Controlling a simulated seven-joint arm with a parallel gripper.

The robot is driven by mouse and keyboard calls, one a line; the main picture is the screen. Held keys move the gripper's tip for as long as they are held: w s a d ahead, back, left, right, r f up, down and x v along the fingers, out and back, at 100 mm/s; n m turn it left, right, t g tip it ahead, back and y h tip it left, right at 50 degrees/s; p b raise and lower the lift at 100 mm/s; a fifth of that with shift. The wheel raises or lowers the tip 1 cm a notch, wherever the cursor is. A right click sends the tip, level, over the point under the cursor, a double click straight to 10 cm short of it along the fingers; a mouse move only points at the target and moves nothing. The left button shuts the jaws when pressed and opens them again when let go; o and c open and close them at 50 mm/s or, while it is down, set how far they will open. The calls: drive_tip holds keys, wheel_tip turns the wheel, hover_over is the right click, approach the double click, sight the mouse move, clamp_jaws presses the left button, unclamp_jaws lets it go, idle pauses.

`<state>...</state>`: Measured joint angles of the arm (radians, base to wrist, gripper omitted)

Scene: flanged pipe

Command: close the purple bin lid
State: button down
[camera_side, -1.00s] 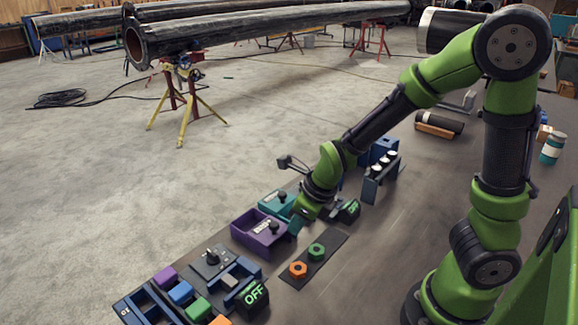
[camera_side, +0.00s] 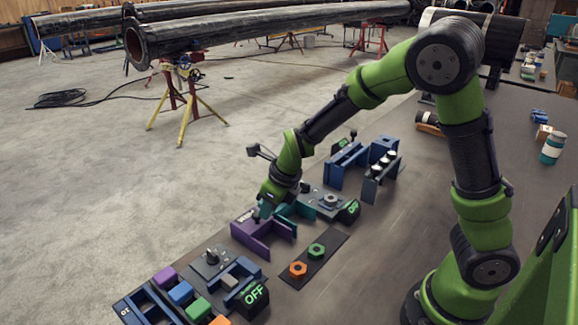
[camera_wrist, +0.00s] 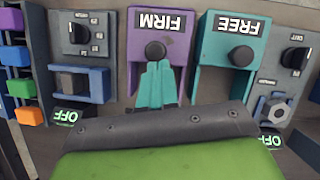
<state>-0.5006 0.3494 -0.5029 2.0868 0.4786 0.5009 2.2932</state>
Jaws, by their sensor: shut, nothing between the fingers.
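The purple unit (camera_side: 262,242), labelled FIRM, sits on the table left of centre in the side view. Its black knob (camera_side: 255,215) and label are at its far end, and the nearer part is an empty frame between two side rails. The wrist view shows the purple unit (camera_wrist: 141,43) at top centre, with the knob (camera_wrist: 155,50) on its labelled panel. My gripper (camera_wrist: 155,72) is shut and empty, its teal fingertips just below the knob between the purple rails. Whether they touch it, I cannot tell. In the side view my gripper (camera_side: 262,209) is at the knob.
A teal unit labelled FREE (camera_wrist: 224,47) stands close on the right. A dial panel (camera_wrist: 83,33) and a clamp-like blue fixture (camera_wrist: 82,84) are on the left. In the side view a mat (camera_side: 308,258) with orange and green nuts lies in front. Open table lies to the right.

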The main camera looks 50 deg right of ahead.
drive_tip(key=shift+w, duration=0.4)
drive_tip(key=shift+s, duration=0.1)
